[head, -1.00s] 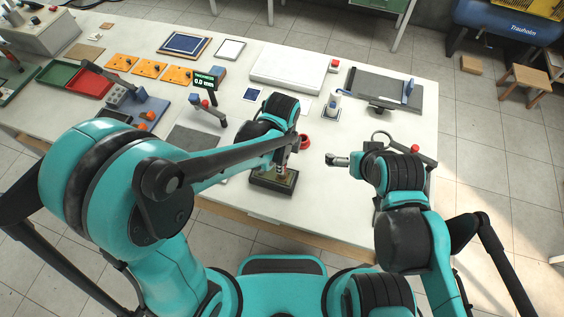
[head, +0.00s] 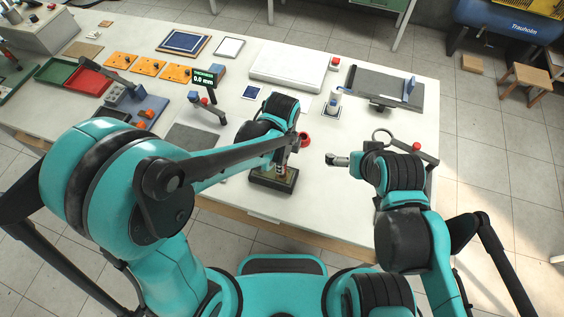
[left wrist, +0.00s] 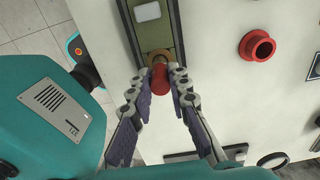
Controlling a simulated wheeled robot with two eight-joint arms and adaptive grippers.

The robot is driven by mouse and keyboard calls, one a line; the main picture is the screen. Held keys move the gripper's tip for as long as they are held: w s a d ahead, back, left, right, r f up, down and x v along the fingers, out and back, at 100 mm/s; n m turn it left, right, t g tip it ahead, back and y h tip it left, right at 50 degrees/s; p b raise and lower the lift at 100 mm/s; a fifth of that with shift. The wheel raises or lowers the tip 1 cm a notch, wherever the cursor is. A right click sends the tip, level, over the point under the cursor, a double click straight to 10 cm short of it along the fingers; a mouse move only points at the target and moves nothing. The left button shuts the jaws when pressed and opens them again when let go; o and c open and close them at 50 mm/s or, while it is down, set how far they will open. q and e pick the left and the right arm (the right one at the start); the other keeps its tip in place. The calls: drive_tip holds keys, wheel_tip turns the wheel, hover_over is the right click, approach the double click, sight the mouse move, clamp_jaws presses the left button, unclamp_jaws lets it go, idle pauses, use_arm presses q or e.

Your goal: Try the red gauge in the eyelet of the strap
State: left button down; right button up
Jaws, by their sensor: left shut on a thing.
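The red gauge (left wrist: 160,82) is a small red cylinder with a brownish end. My left gripper (left wrist: 163,76) is shut on it, with the fingertips on either side. The olive strap (left wrist: 163,25) lies in a dark fixture (head: 262,186). The gauge's far end is at the brass-coloured eyelet (left wrist: 157,54) near the strap's end; I cannot tell whether it is inside the hole. In the head view my left gripper (head: 284,160) is above the fixture, partly hidden by the arm. My right gripper (head: 338,159) is off to the right, above the table, its opening unclear.
A red flanged cup (left wrist: 257,46) stands right of the fixture; it also shows in the head view (head: 304,139). A display on a stand (head: 205,78) reads 0.0.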

use_arm(q)
drive_tip(key=shift+f+b, duration=0.75)
drive_tip(key=shift+f, duration=0.1)
idle(0.6)
idle(1.2)
drive_tip(key=shift+r+p, duration=2.65)
drive_tip(key=shift+r, duration=0.9)
drive_tip(key=shift+d, duration=0.1)
